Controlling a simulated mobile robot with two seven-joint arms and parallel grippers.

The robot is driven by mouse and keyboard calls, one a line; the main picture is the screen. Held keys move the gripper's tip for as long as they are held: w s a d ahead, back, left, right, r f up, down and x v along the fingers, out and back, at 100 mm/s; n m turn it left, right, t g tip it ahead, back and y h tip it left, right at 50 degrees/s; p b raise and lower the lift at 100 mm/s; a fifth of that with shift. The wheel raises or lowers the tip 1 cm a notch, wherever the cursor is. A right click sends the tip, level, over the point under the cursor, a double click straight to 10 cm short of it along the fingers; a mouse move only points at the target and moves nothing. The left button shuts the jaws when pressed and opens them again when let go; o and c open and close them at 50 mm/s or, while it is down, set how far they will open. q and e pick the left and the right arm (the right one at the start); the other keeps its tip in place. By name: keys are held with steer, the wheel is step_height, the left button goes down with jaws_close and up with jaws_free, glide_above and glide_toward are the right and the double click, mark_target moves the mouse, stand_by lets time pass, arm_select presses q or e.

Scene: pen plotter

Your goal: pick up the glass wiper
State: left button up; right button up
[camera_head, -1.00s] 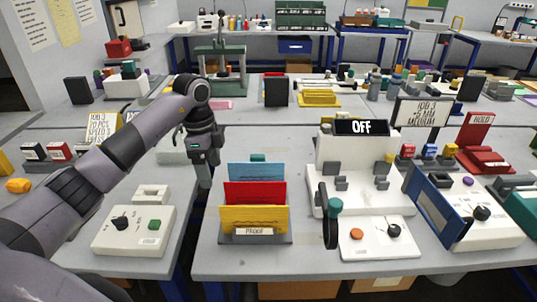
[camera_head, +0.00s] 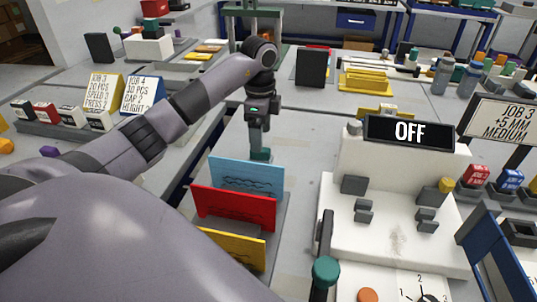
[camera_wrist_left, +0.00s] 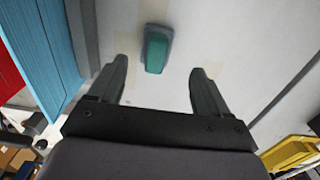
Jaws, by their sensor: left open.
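A small teal block with a grey edge, which looks like the glass wiper (camera_wrist_left: 157,50), lies on the pale table top in the left wrist view. In the head view it shows as a teal patch (camera_head: 260,155) behind the coloured cards, partly hidden by my gripper. My left gripper (camera_head: 258,143) is above it, pointing down. In the left wrist view my left gripper (camera_wrist_left: 158,66) is open, with one finger on each side of the block's line and nothing held. Visible gaps separate both fingers from the block. My right gripper is not in view.
Blue (camera_head: 245,174), red (camera_head: 235,207) and yellow (camera_head: 233,247) cards stand in a rack close in front of the gripper. A white machine (camera_head: 395,165) with an OFF display stands to the right. A dark upright block (camera_head: 311,68) and yellow parts (camera_head: 366,80) lie behind.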

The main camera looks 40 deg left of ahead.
mark_target(260, 156)
arm_select(q)
steer(key=f, duration=0.5)
steer(key=shift+s+d+f, duration=0.1)
steer(key=shift+s+f, duration=0.2)
steer(key=shift+s, duration=0.05)
steer(key=shift+f, duration=0.35)
steer(key=shift+c, duration=0.3)
steer(key=c, duration=1.1)
steer(key=shift+o, duration=0.2)
steer(key=shift+w+r, duration=0.1)
